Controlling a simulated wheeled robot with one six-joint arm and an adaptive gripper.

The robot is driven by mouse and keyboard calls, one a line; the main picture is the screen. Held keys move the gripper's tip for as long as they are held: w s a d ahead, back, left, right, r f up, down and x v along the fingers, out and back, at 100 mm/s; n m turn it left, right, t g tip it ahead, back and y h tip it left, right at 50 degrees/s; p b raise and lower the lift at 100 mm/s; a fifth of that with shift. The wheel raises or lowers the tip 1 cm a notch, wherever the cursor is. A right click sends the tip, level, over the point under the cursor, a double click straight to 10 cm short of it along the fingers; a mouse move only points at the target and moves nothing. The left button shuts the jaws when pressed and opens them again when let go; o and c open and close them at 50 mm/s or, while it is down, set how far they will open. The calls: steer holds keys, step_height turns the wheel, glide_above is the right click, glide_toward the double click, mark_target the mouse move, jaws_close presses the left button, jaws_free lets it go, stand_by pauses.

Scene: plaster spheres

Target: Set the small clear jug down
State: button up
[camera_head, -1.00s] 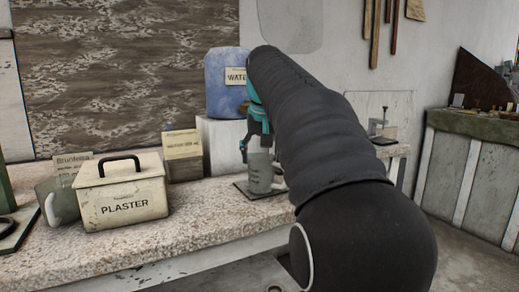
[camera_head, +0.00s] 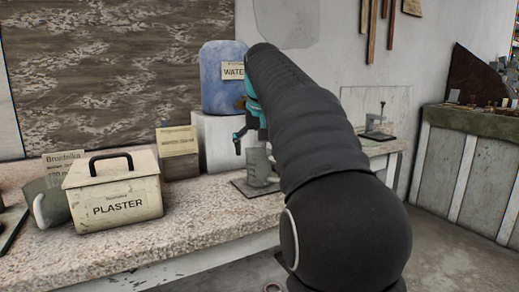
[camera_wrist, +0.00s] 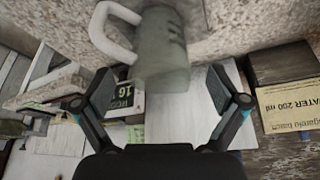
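My gripper (camera_head: 247,138) is above the jug, partly hidden by my own arm. In the wrist view the two fingers of my gripper (camera_wrist: 160,85) are spread wide with nothing between them, apart from the jug.
A labelled box (camera_head: 178,152) is left of the mat. Behind it, a blue water container (camera_head: 222,90) sits on a white block (camera_head: 214,135). Bare bench lies in front.

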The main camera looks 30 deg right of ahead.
steer(key=p+v, duration=0.1)
steer(key=v, duration=1.1)
steer(key=shift+r, duration=0.15)
steer(key=s+a+f+n, duration=0.1)
steer(key=s+a+f, duration=0.3)
steer(key=s+f, duration=0.4)
steer(key=s+a+f+n+t+y, duration=0.1)
steer(key=s+a+f, duration=0.4)
steer(key=f, duration=0.9)
steer(key=s+a+f+n, duration=0.2)
steer(key=s+a+f, duration=0.3)
steer(key=s+f, duration=0.6)
steer(key=shift+a+f+y, duration=0.2)
steer(key=shift+f+y, duration=0.1)
steer(key=shift+f, duration=0.25)
steer(key=shift+c, duration=0.3)
